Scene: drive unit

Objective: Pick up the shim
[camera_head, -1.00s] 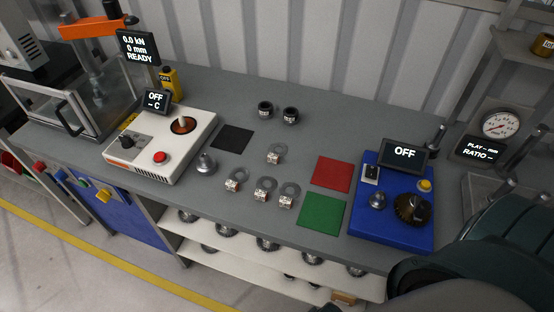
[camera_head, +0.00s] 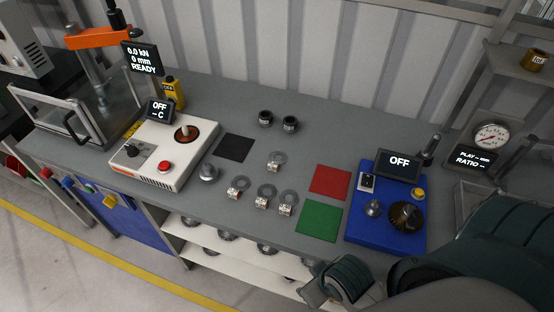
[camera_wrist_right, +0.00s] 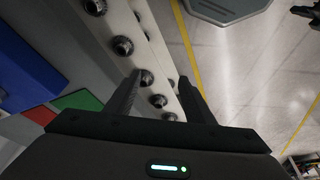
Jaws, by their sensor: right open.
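Several shims, thin grey rings with small printed tags, lie on the grey bench in the head view. One shim (camera_head: 279,157) lies farther back; a front row holds a left shim (camera_head: 241,183), a middle shim (camera_head: 267,192) and a right shim (camera_head: 289,198). My right arm comes in from the lower right, its wrist in front of the bench edge. My right gripper (camera_wrist_right: 163,90) shows in the right wrist view, open and empty, with shelf parts and floor beyond its fingers. No shim is between its fingers. My left gripper is not in view.
A red mat (camera_head: 330,182) and green mat (camera_head: 320,218) lie right of the shims, beside a blue unit (camera_head: 385,232). A white heater box (camera_head: 160,150), black mat (camera_head: 234,148) and two dark rings (camera_head: 278,121) stand left and behind. Gears (camera_head: 223,235) fill the shelf below.

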